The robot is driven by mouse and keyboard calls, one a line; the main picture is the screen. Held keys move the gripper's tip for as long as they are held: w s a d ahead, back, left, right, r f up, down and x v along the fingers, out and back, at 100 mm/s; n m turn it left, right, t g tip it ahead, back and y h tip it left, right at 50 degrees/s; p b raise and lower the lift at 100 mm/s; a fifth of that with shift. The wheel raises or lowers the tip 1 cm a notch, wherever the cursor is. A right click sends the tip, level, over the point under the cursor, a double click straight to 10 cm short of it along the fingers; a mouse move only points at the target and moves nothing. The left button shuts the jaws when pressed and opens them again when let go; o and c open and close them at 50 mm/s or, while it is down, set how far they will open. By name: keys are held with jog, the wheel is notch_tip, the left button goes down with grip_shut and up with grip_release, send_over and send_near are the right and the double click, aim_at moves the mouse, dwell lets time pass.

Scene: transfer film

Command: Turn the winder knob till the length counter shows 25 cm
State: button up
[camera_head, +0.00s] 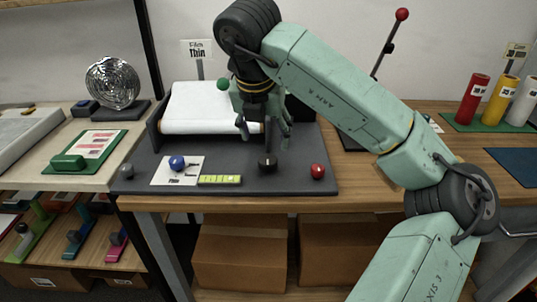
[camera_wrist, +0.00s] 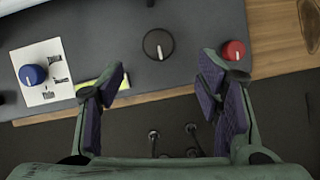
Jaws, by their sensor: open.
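A black knob (camera_head: 267,164) with a white pointer line stands on the dark machine deck, and it also shows in the wrist view (camera_wrist: 158,44). I take it for the winder knob, but no label on it is readable. My gripper (camera_head: 264,130) hangs above it, open and empty; in the wrist view the fingers (camera_wrist: 164,70) are spread wide, with the knob beyond their tips and not between them. A yellow-green length counter (camera_head: 220,180) lies left of the knob, partly hidden by the left finger in the wrist view (camera_wrist: 93,84). Its reading is too small to make out.
A blue knob (camera_head: 177,162) sits on a white labelled card at left, and a red knob (camera_head: 318,171) at right. A white film roll (camera_head: 211,107) stands behind. A thin lever with a red ball (camera_head: 402,14) rises at the back. Coloured rolls stand far right.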

aim_at(268, 159)
jog(key=p+x, duration=0.2)
jog(key=x, duration=0.7)
jog(key=shift+w+a+f, duration=0.1)
jog(key=shift+f, duration=0.15)
jog(key=shift+c, duration=0.6)
jog(key=c, duration=1)
jog(key=shift+c, duration=0.2)
